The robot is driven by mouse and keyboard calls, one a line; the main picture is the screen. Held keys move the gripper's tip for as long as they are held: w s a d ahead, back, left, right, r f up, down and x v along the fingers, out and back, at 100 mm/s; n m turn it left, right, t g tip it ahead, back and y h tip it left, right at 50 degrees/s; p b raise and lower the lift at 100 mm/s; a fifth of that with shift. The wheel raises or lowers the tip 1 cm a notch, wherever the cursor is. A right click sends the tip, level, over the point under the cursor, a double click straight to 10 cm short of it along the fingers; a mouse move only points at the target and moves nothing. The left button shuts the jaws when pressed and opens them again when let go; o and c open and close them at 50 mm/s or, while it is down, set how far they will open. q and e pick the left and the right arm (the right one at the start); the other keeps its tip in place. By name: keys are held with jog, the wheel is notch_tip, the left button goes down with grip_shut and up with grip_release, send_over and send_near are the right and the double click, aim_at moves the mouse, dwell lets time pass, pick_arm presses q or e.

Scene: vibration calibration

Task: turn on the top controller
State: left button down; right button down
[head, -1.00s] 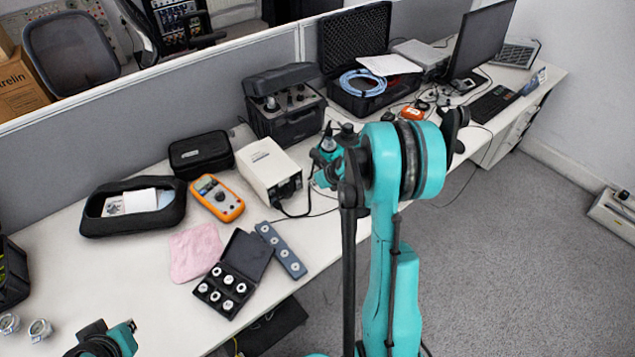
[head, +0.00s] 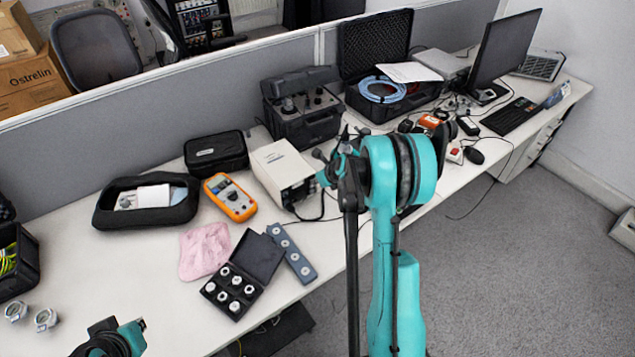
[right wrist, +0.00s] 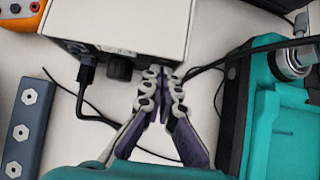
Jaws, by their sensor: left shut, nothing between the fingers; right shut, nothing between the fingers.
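The controller is a white box (head: 283,165) on the desk, right of the orange multimeter.
Left of the controller are the multimeter (head: 230,198), a black pouch (head: 215,152) and an open black tray (head: 104,214). In front lie a pink cloth (head: 205,251), a case of round pieces (head: 262,256) and a grey strip (head: 293,254). A black instrument case (head: 302,122) stands behind.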

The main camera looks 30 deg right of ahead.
jog(key=shift+w+f, duration=0.1)
jog(key=shift+w, duration=0.05)
jog(key=shift+r, duration=0.8)
